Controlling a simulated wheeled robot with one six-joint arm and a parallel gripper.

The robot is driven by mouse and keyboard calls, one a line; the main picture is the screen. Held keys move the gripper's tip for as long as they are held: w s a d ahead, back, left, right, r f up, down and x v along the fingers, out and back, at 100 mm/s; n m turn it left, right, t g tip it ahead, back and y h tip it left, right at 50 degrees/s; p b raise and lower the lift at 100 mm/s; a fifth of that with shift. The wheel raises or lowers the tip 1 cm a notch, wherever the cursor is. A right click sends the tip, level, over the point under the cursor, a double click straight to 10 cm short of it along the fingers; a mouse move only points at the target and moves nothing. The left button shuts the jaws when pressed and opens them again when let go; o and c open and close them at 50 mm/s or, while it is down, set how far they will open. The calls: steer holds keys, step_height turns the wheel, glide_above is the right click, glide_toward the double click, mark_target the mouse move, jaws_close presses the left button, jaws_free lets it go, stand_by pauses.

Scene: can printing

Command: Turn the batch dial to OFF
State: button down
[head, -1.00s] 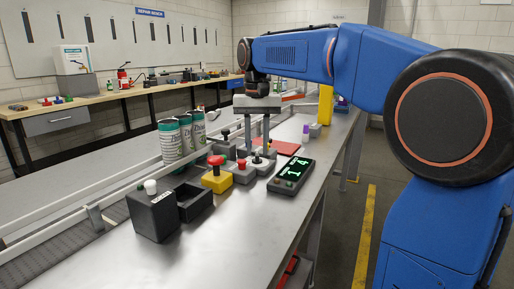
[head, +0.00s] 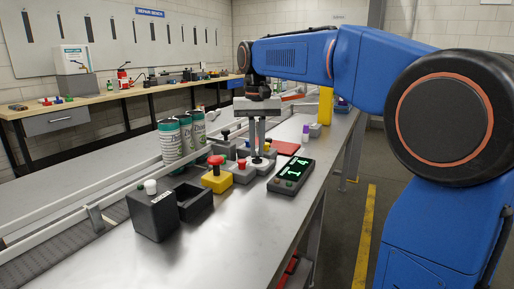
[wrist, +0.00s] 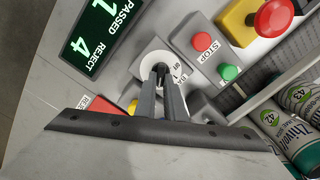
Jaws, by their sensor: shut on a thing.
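The batch dial is a white disc with a dark knob on a grey box; it shows in the wrist view (wrist: 149,72), with its lettering partly covered. My gripper (wrist: 162,78) is shut on the dial's knob from above, and its fingers hide part of the disc and knob. In the head view my gripper (head: 257,152) points straight down over the dial (head: 258,162), on the steel table between the stop box and the counter display. The exact pointer setting cannot be read.
The counter display (head: 291,174) is close on the right, reading 1 and 4. The stop box (head: 239,175) and yellow box with red button (head: 217,180) stand on the left. The table front (head: 235,235) is clear.

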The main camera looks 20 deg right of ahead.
steer(key=n, duration=0.6)
steer(key=shift+a+n, duration=0.2)
steer(key=shift+n, duration=0.1)
steer(key=n, duration=0.6)
steer(key=shift+s+a, duration=0.15)
steer(key=shift+a, duration=0.05)
steer(key=n, duration=0.5)
steer(key=shift+s+n, duration=0.15)
steer(key=shift+n, duration=0.25)
steer(key=n, duration=0.4)
steer(key=shift+s+n, duration=0.15)
steer(key=shift+n, duration=0.25)
steer(key=c, duration=1.8)
jaws_free()
steer(key=shift+c, duration=0.2)
